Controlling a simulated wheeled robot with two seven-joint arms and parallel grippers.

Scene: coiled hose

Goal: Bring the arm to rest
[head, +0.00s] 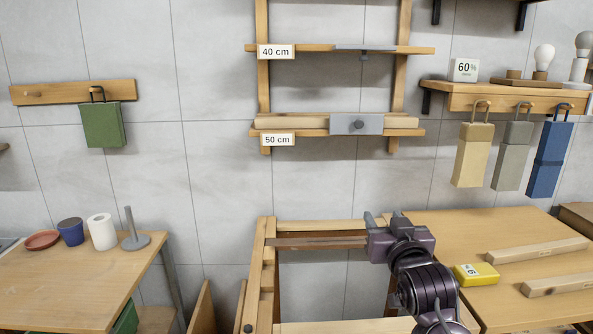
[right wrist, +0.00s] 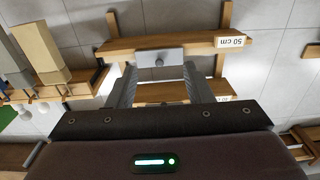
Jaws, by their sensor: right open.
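My right arm (head: 428,285) comes up from the bottom of the head view, at the left part of the right wooden table. Its gripper (head: 383,217) points away toward the wall, in front of a wooden frame. In the right wrist view the two grey fingers (right wrist: 159,68) stand apart with nothing held between them. Beyond them shows the shelf board with a grey plate and knob (right wrist: 158,55), some way off. My left gripper is not in view.
The right table (head: 450,228) bears a yellow block (head: 476,274) and two wooden strips (head: 537,251). A low wooden frame (head: 268,270) stands left of the arm. Wall shelves labelled 40 cm and 50 cm (head: 278,139) and hanging bags (head: 472,155) are above. A left table (head: 75,285) holds crockery.

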